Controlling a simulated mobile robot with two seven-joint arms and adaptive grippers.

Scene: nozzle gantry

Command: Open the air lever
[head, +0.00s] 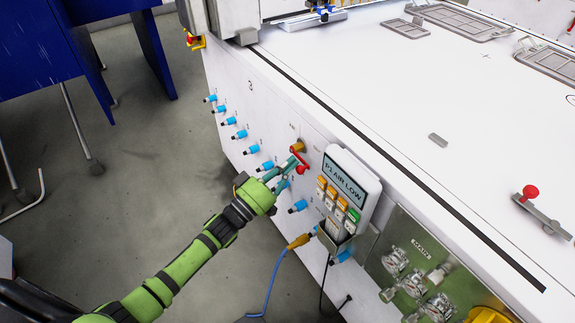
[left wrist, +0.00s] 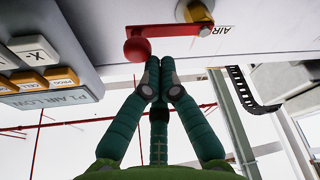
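The air lever is a red bar (left wrist: 185,30) with a red ball knob (left wrist: 137,49) on a yellow-brass valve, beside an "AIR" label. In the head view the red lever (head: 299,159) sits on the front face of the white machine, under the brass fitting (head: 297,146). My left gripper (head: 288,169) is right at the lever. In the left wrist view its green fingers (left wrist: 160,68) are together, with nothing seen between them. Their tips are just right of the ball knob, close to it; I cannot tell if they touch. My right gripper is not in view.
A pendant (head: 348,183) reading "P1 AIR LOW" hangs just right of the lever, in a holder. Several blue-capped fittings (head: 239,134) line the machine's front. A gauge panel (head: 415,268) is at lower right. A blue cable (head: 271,285) hangs below. The floor (head: 150,150) at left is open.

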